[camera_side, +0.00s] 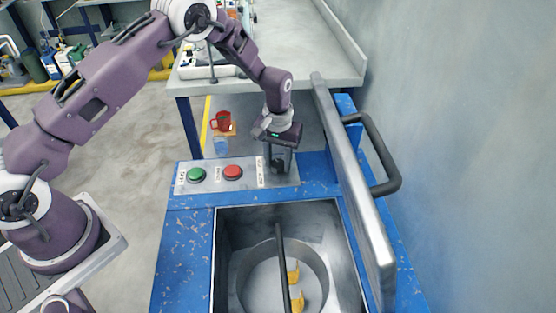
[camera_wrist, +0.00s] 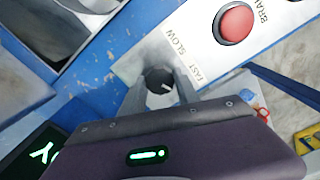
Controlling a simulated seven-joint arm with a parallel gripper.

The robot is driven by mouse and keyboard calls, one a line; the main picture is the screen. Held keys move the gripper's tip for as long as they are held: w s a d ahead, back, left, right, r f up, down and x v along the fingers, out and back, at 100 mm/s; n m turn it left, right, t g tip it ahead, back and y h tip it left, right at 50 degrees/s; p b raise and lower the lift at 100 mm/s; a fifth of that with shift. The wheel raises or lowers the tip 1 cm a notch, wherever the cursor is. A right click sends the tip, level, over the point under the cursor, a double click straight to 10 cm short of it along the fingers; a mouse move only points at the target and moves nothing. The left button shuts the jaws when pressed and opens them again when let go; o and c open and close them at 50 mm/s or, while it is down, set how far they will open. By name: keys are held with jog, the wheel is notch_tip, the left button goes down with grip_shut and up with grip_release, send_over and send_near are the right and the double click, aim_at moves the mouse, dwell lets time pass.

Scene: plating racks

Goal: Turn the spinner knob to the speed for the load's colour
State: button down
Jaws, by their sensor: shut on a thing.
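The spinner knob (camera_wrist: 158,80) is small, round and black with a pale mark. It sits on the grey control panel (camera_wrist: 140,55), near the printed words SLOW and FAST. The mark looks to be on the knob's right side in the wrist view; its exact setting is unclear. My gripper (camera_wrist: 160,90) reaches down with its two grey fingers on either side of the knob, shut on it. In the side view my gripper (camera_side: 279,163) is at the panel's right end and hides the knob. The load, yellow pieces (camera_side: 294,274), lies in the round spinner basket (camera_side: 256,259).
A green button (camera_side: 196,174) and a red button (camera_side: 233,172) sit left of my gripper. The raised lid (camera_side: 355,180) with its dark handle (camera_side: 383,150) stands close on the right. A red mug (camera_side: 222,120) is beyond the panel.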

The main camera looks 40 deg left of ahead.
aim_at(278, 163)
dwell(0.3)
jog(key=c, duration=0.9)
grip_release()
notch_tip(278, 163, up, 7)
jog(key=shift+r, duration=0.1)
